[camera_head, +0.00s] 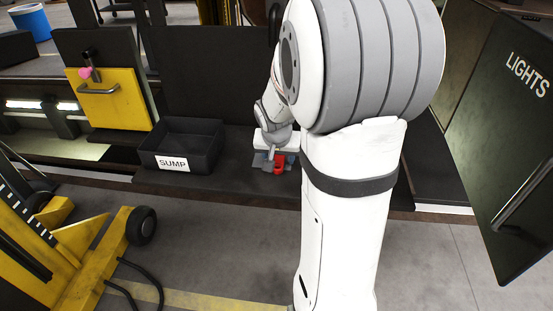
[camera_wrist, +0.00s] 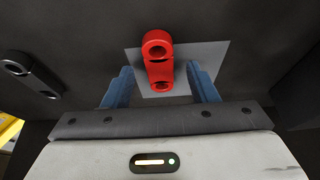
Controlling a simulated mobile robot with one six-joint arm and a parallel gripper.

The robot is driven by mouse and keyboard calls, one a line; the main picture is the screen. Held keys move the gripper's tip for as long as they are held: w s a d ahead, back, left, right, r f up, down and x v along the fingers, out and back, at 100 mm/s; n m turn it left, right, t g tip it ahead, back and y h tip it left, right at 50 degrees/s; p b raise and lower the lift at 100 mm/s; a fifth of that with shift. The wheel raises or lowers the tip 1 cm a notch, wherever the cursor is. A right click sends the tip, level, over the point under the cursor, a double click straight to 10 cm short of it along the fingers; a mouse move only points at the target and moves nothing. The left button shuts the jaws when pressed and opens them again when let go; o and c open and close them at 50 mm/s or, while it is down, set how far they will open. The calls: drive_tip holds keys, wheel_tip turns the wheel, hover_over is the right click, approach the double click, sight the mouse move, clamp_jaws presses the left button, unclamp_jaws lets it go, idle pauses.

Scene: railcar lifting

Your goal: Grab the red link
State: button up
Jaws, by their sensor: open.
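The red link (camera_wrist: 158,65) stands out between the two blue fingers of my gripper (camera_wrist: 160,85) in the wrist view. It has a ring at each end and lies on a light grey square plate (camera_wrist: 208,56). The fingers are apart, with a gap on each side of the link. In the head view the red link (camera_head: 279,164) shows below my gripper (camera_head: 270,160), on the dark bench. My arm hides part of the bench around it.
A dark link-shaped part (camera_wrist: 32,74) lies to the left in the wrist view. A black bin labelled SUMP (camera_head: 190,163) sits left of my gripper. A yellow panel with a handle (camera_head: 106,98) stands further left. A dark LIGHTS cabinet door (camera_head: 515,150) is at the right.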

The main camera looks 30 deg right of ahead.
drive_tip(key=shift+w+f, duration=0.1)
drive_tip(key=shift+f, duration=0.15)
drive_tip(key=shift+c, duration=0.4)
clamp_jaws()
drive_tip(key=shift+r, duration=0.1)
